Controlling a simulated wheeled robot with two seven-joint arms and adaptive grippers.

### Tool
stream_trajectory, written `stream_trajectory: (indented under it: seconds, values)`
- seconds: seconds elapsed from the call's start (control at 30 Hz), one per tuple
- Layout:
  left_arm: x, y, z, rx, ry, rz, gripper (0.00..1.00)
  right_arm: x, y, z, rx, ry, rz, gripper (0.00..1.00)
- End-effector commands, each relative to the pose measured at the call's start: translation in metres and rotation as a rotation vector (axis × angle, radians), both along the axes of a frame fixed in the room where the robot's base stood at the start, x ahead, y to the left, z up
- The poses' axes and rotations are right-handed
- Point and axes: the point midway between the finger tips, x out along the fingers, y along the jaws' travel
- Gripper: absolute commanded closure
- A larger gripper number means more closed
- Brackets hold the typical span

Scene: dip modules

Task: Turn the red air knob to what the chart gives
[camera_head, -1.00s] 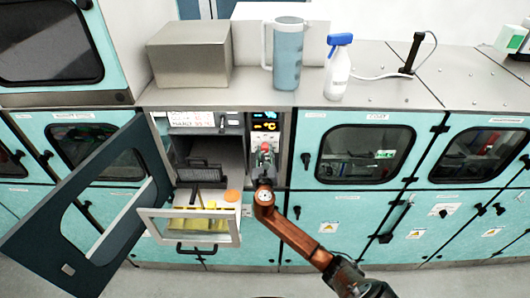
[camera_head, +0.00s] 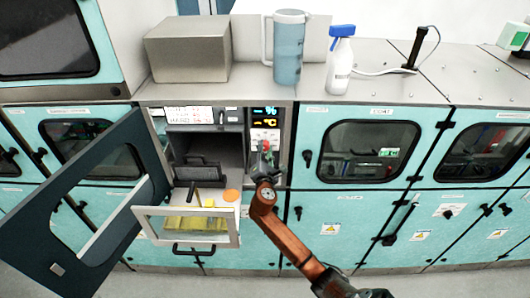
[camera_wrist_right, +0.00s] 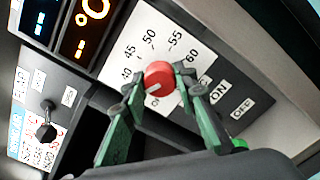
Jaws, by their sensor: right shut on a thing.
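The red air knob (camera_wrist_right: 160,76) sits on a white dial plate marked 40 to 60 in the right wrist view. Its white pointer mark is at the lower left of its face, on the 40 side. In the head view the red knob (camera_head: 265,145) is small, below the lit displays. My right gripper (camera_wrist_right: 158,80) has one finger on each side of the knob and is shut on it; it also shows in the head view (camera_head: 264,158). A white chart (camera_head: 189,115) is on the panel left of the displays; its text is too small to read. My left gripper is not in view.
A dark door (camera_head: 85,195) stands open at left. A pulled-out drawer (camera_head: 190,238) with a clear front lies below the open chamber. A jug (camera_head: 289,50), a spray bottle (camera_head: 340,65) and a metal box (camera_head: 187,52) stand on top. ON and OFF labels sit beside the dial.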

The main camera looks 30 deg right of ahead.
Motion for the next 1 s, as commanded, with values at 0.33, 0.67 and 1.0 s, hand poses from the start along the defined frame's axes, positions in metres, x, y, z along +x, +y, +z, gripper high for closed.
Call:
stream_trajectory:
  seconds: [0.33, 0.67, 1.0]
  values:
    - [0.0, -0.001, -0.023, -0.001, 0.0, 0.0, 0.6, 0.0, 0.0, -0.002, 0.282, -0.173, -0.001, 0.98]
    - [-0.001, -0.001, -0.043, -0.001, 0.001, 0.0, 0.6, 0.0, 0.0, -0.002, 0.549, -0.337, -0.001, 0.98]
    - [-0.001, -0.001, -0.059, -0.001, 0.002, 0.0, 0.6, 0.0, 0.0, -0.002, 0.788, -0.483, -0.001, 0.98]
